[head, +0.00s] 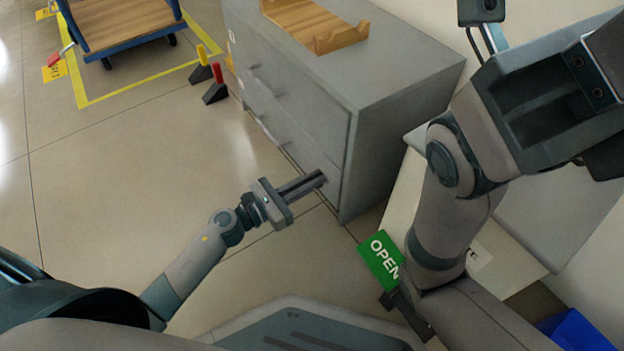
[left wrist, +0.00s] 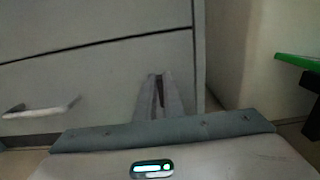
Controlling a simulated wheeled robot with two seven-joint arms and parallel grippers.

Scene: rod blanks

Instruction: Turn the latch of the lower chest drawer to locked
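The grey chest (head: 400,105) stands at upper middle in the head view, its drawer fronts facing left. In the left wrist view the lower drawer (left wrist: 95,82) lies below a dark seam and looks flush, with a pale bar handle (left wrist: 42,108) at left. My left gripper (head: 322,180) reaches the right end of the chest front, low down. In the left wrist view its fingers (left wrist: 160,92) point at the lower drawer's right part, with a narrow dark gap between them. I cannot make out the latch; the fingers may hide it. My right arm (head: 455,200) fills the right side; its fingertips are not clear.
A wooden tray (head: 315,28) sits on the chest. A green OPEN sign (head: 380,258) is right of my left gripper. A blue bin (head: 578,332) is at lower right. A cart (head: 125,22) and wedges with red and yellow tops (head: 215,90) stand at left.

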